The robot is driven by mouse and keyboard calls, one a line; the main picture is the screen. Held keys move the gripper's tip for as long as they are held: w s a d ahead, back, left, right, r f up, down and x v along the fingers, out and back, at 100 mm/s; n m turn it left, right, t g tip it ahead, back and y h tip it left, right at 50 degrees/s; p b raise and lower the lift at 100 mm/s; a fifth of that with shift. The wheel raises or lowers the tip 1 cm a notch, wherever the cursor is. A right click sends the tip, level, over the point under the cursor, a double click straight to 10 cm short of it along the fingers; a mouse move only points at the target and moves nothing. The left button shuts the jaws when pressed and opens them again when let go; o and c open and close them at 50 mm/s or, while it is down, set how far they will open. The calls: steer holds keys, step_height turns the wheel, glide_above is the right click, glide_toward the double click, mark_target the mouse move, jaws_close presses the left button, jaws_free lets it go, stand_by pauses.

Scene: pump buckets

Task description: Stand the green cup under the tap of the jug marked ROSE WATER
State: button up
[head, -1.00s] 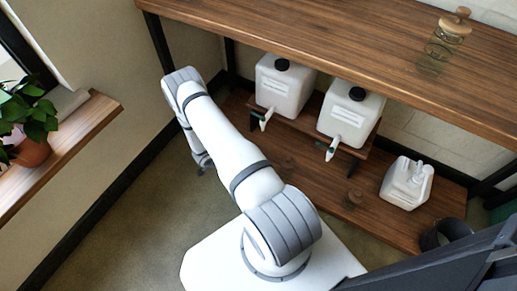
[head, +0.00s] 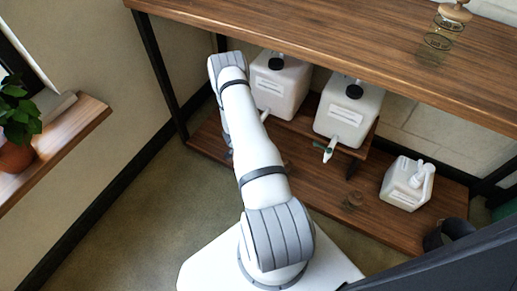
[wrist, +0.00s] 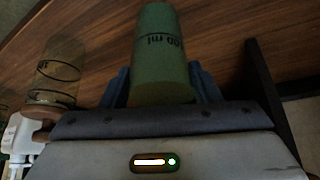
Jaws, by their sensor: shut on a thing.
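My gripper (wrist: 163,88) is shut on a green cup (wrist: 160,45) with dark "ml" lettering, seen in the wrist view. The cup sits between the two fingers. In the head view my arm hides the gripper and cup. Two white jugs with black caps stand on a raised shelf: a left jug (head: 279,85) and a right jug (head: 347,108). Their labels are too small to read, so I cannot tell which is ROSE WATER. The right jug's tap (head: 329,150) points down at the front.
The worktop (head: 300,30) overhangs the jugs. A clear jar (wrist: 55,75) shows left of the cup. A dark post (wrist: 268,95) is at right.

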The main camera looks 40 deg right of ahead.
steer(key=shift+d+f, duration=0.15)
steer(key=shift+d, duration=0.85)
steer(key=shift+a+f+b, duration=0.1)
steer(key=shift+f+b, duration=0.05)
steer(key=shift+b, duration=0.3)
steer(key=shift+f, duration=0.15)
steer(key=o, duration=1)
